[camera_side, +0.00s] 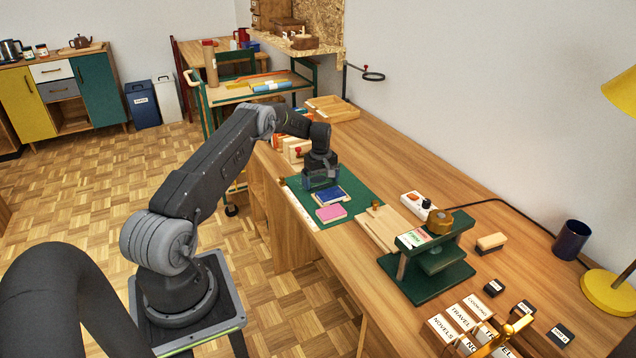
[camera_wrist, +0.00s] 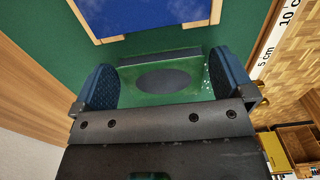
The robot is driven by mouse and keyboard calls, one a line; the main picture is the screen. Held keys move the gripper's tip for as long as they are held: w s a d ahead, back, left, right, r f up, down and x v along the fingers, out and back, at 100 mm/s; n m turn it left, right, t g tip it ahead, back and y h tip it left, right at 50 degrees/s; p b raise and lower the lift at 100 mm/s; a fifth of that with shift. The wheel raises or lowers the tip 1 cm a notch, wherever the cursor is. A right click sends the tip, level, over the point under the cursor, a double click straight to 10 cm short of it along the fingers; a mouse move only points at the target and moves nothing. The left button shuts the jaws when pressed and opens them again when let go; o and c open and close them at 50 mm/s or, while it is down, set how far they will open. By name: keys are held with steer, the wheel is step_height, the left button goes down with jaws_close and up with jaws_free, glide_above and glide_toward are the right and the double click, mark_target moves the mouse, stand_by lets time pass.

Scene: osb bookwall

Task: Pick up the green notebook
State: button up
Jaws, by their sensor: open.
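The green notebook (camera_wrist: 190,98) appears in the wrist view as a green cover with a dark oval and a dark strip along its far edge. It lies between the two blue-padded fingers of my gripper (camera_wrist: 162,84), which is open with one finger on each side. I cannot tell whether the fingers touch it. In the side view my gripper (camera_side: 321,181) is low over the green cutting mat (camera_side: 358,199), and the green notebook is not clearly distinguishable there. The gripper's dark body covers its near part in the wrist view.
A blue notebook (camera_side: 328,195) lies close beside my gripper; it shows at the top of the wrist view (camera_wrist: 140,14). A pink notebook (camera_side: 331,214) lies beyond it. A wooden board (camera_side: 380,232) and a green press (camera_side: 428,285) stand to the right. A ruler strip (camera_wrist: 268,50) edges the mat.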

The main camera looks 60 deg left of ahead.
steer(key=shift+f, duration=0.3)
steer(key=shift+c, duration=0.3)
steer(key=c, duration=0.6)
